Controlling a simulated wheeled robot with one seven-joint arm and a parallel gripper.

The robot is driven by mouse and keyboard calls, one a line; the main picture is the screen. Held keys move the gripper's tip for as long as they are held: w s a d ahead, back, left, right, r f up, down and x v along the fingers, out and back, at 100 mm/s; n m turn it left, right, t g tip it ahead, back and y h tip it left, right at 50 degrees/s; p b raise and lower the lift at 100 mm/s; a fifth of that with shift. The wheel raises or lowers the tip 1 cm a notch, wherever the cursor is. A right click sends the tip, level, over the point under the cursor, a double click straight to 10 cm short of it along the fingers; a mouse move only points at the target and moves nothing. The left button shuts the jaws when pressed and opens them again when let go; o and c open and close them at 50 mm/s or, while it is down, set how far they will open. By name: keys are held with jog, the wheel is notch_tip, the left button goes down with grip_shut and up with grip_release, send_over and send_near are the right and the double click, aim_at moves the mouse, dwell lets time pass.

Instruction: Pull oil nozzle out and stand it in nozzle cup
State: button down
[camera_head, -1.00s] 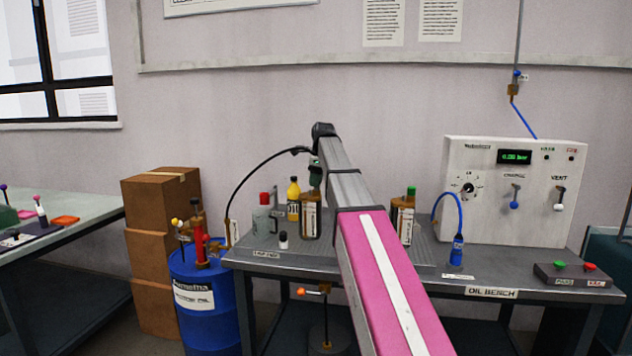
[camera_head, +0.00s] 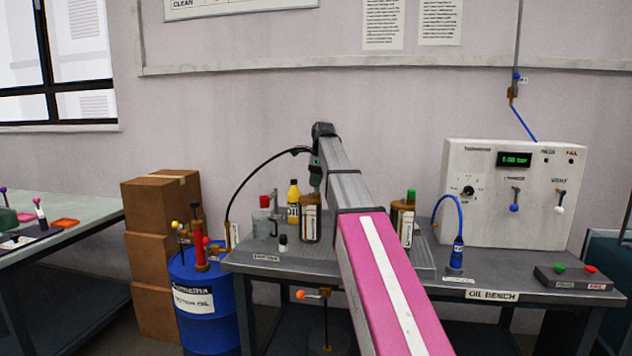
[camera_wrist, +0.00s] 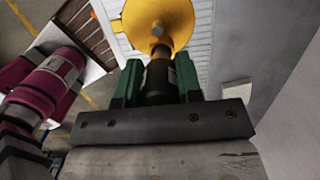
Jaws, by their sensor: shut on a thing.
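My gripper (camera_wrist: 157,88) has green fingers and is shut on the black body of the oil nozzle (camera_wrist: 158,74). In the wrist view, the nozzle's brass stem points at the middle of a yellow round piece; I cannot tell how deep it goes. In the head view, my gripper (camera_head: 315,174) is just above an amber bottle (camera_head: 311,220), and a black hose (camera_head: 249,178) curves to it from the blue drum side.
A yellow bottle (camera_head: 293,203) stands behind the amber one. A second amber bottle (camera_head: 402,222), a blue nozzle (camera_head: 456,252) and a control panel (camera_head: 512,205) are to the right. The blue drum (camera_head: 205,310) is left.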

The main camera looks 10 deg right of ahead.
jog(key=shift+r, duration=0.15)
jog(key=shift+r, duration=1.85)
jog(key=shift+a, duration=0.1)
